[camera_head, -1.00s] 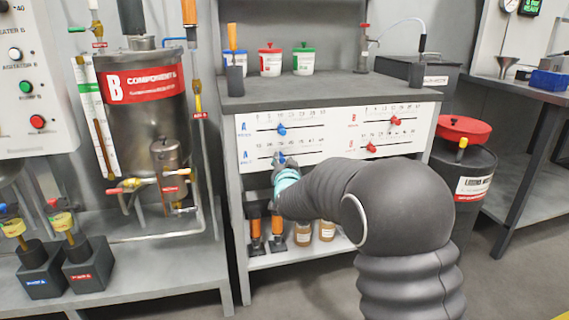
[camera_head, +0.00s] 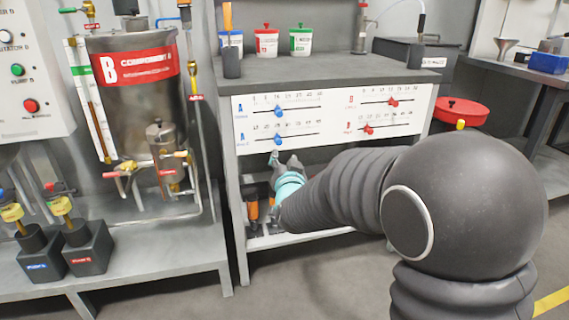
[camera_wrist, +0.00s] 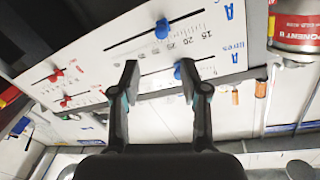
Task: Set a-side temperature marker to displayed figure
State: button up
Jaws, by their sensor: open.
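The white panel (camera_head: 330,133) on the bench front carries two blue A-side markers on scales at its left. The upper blue marker (camera_head: 278,111) and lower blue marker (camera_head: 277,139) stand left of the middle of their slots. Their labels are too small to tell which is temperature. My gripper (camera_head: 285,158) is open and empty, just below the lower blue marker in the head view. In the wrist view, my gripper (camera_wrist: 157,68) faces the panel (camera_wrist: 110,62); one blue marker (camera_wrist: 162,28) lies beyond the fingers, and another blue marker (camera_wrist: 184,68) appears beside the right fingertip. Contact cannot be told.
Two red markers, upper (camera_head: 392,103) and lower (camera_head: 368,129), sit on the panel's right half. Cups stand on the bench top (camera_head: 330,69). A Component B tank (camera_head: 135,85) stands left; a red-lidded drum (camera_head: 460,110) stands right. No readable display shows now.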

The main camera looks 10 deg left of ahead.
aim_at(280, 143)
jog(key=shift+v, duration=0.85)
jog(key=w+d+n+y+b, duration=0.2)
jog(key=d+n+y+b, duration=0.15)
jog(key=d, duration=0.35)
jog(key=w+a+g+y, duration=0.1)
jog(key=w+a, duration=0.4)
jog(key=w+a+g, duration=0.1)
jog(key=w+a, duration=0.4)
jog(key=w, duration=0.1)
jog(key=shift+f+y, duration=0.1)
jog(key=shift+y, duration=0.25)
